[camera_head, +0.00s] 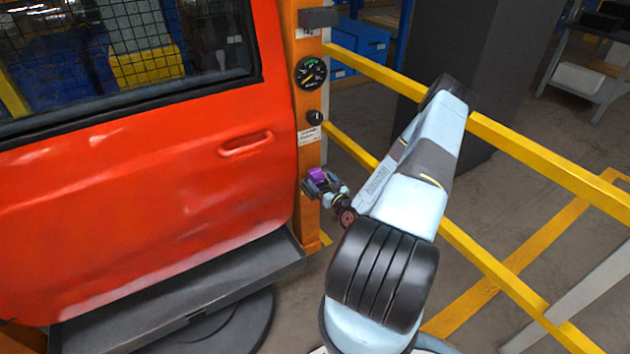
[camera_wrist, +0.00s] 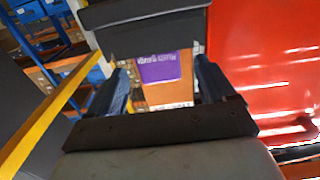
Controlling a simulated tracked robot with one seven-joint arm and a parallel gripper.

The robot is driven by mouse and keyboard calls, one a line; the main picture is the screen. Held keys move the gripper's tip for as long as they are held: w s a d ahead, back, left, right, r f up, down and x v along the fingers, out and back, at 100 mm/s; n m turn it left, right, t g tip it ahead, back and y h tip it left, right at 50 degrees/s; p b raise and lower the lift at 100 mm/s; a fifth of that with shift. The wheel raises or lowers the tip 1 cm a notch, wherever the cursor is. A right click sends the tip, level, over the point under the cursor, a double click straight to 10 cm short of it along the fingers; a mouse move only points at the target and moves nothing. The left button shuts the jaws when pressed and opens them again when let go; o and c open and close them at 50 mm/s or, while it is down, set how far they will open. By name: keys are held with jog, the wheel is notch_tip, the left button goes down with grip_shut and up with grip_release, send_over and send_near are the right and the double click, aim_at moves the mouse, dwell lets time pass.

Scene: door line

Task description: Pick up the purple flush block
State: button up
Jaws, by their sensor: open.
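The purple flush block (camera_head: 317,174) is on the orange post beside the red door, low on its face. In the wrist view it shows as a purple face (camera_wrist: 160,68) with pale lettering along its upper edge, against the orange surface. My gripper (camera_head: 319,183) is at the post, right around the block in the head view. In the wrist view my gripper (camera_wrist: 163,84) has its fingers apart, one on each side of the purple face. Gaps show between the block and the fingers. I cannot tell how deep the fingers reach.
The red door (camera_head: 150,170) fills the left. The orange post (camera_head: 308,120) bears a gauge (camera_head: 311,72) and a black knob (camera_head: 315,117) above the block. Yellow rails (camera_head: 540,165) run behind my arm on the right. A grey step (camera_head: 180,290) lies below the door.

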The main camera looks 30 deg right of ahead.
aim_at(319, 179)
jog(key=shift+w, duration=2.35)
jog(key=c, duration=1.3)
jog(key=shift+r, duration=0.1)
